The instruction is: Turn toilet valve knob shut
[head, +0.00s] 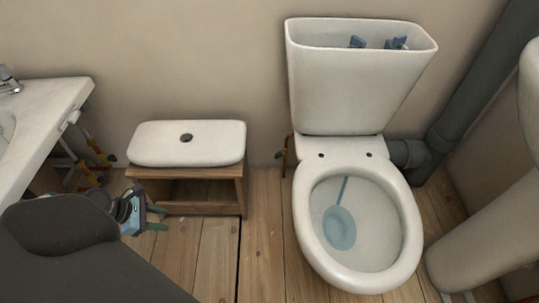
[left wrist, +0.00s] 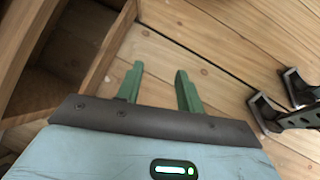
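The toilet (head: 345,80) stands against the back wall in the head view, with its tank uncovered. A small brass-coloured fitting (head: 285,151), which looks like the toilet valve, is at the wall just left of the bowl. Its knob is too small to make out. My left gripper (head: 158,218) is in front of the wooden stool, well left of and apart from that fitting. In the left wrist view its two green fingers (left wrist: 160,88) are spread with nothing between them. My right gripper does not show clearly in either view.
The wooden stool (head: 240,187) bears the white tank lid (head: 187,142). A sink (head: 50,125) with coloured pipe fittings below is at left. A grey drain pipe (head: 465,88) runs at right. Dark metal parts (left wrist: 290,88), unidentified, show in the wrist view. Floor between stool and toilet is clear.

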